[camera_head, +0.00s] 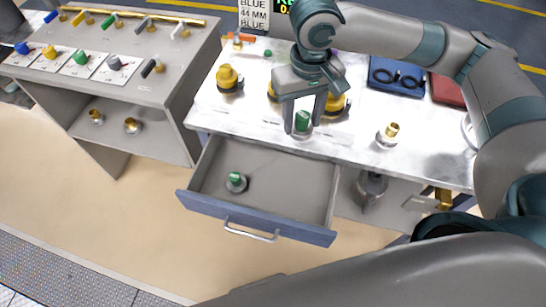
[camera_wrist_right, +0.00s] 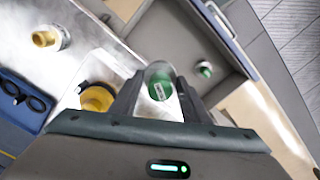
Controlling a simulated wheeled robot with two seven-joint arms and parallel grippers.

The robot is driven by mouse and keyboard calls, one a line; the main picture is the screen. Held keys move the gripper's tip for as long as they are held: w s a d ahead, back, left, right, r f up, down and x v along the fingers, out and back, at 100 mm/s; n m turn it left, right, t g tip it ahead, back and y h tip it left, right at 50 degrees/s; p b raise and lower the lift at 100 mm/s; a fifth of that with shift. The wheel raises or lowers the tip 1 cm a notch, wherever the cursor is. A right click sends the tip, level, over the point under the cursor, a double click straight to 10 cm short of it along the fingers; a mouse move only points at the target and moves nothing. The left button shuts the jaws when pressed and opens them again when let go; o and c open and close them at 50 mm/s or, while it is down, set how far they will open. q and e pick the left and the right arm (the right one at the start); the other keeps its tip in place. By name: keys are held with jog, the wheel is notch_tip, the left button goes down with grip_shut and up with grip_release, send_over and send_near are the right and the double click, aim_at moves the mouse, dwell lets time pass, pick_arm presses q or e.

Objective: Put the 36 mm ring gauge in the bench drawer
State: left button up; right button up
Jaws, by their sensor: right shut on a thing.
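My right gripper (camera_head: 303,127) is shut on a green-topped piece (camera_head: 302,119) above the front edge of the bench. In the right wrist view the green piece (camera_wrist_right: 160,87) sits between the fingers and carries a small label I cannot read. The bench drawer (camera_head: 290,185) is pulled open in front of and below the gripper. A similar green-topped metal piece (camera_head: 236,182) stands inside it on the left. Two dark rings (camera_head: 398,81) lie in a blue tray (camera_head: 378,67) at the back right. I cannot tell which thing is the 36 mm gauge. My left gripper is out of view.
Yellow fittings (camera_head: 228,78) stand on the bench, some behind the gripper. A brass-topped fitting (camera_head: 389,134) stands front right. A red tray (camera_head: 446,90) is at the right. A grey side bench (camera_head: 150,75) with coloured handles stands left. Much of the drawer floor is bare.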

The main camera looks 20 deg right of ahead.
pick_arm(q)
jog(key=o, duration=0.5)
pick_arm(e)
jog(key=shift+f, duration=0.1)
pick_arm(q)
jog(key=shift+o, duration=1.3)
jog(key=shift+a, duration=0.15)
pick_arm(e)
jog(key=shift+a+f, duration=0.2)
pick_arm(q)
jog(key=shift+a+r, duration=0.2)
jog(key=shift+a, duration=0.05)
pick_arm(e)
jog(key=a+f+m, duration=0.3)
jog(key=a+f, duration=0.2)
jog(key=f, duration=0.4)
jog(key=shift+s+f, duration=0.2)
jog(key=shift+f, duration=0.2)
jog(key=shift+a, duration=0.1)
